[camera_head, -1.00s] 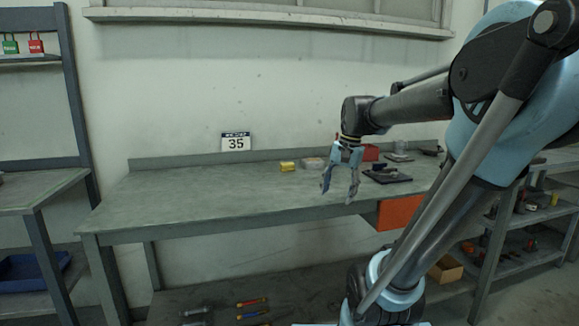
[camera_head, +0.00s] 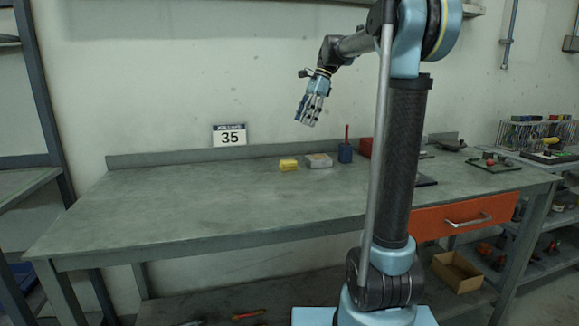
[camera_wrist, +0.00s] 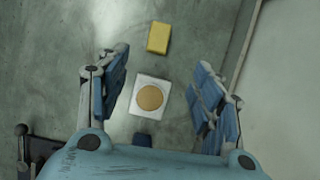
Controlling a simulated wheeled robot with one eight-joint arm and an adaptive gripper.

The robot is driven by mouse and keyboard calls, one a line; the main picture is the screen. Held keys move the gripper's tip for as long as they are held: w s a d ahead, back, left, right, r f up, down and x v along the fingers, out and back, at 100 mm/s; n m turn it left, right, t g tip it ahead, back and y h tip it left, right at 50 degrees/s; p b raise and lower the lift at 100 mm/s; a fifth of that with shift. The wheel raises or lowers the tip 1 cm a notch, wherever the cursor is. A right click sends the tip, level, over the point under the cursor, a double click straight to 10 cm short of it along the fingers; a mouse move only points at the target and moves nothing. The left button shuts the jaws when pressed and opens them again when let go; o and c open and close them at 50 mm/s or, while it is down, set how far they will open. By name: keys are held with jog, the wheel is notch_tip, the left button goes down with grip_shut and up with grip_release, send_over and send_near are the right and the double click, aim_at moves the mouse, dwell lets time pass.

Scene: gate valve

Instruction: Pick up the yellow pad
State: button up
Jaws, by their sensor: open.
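The yellow pad (camera_head: 288,165) is a small block lying on the grey workbench, toward the back edge. In the wrist view the yellow pad (camera_wrist: 158,38) lies beyond my fingertips, near the top of the picture. My gripper (camera_head: 308,122) hangs above the bench, to the right of the pad and well above it. In the wrist view my gripper (camera_wrist: 158,85) is open, with blue fingers spread apart and nothing held. Between the fingers, below on the bench, shows a white square block with a round tan top (camera_wrist: 150,97).
The workbench (camera_head: 180,205) is clear on its left half. A pale block (camera_head: 318,161) and a blue cup with a red handle (camera_head: 345,152) stand right of the pad. A sign reading 35 (camera_head: 229,135) is at the wall. An orange drawer (camera_head: 465,217) hangs under the bench.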

aim_at(289, 160)
jog(key=x, duration=1.7)
jog(key=shift+d, duration=0.1)
jog(key=shift+w, duration=0.1)
jog(key=c, duration=1.2)
jog(key=shift+o, duration=0.2)
jog(key=shift+r, duration=0.1)
notch_tip(289, 160, up, 10)
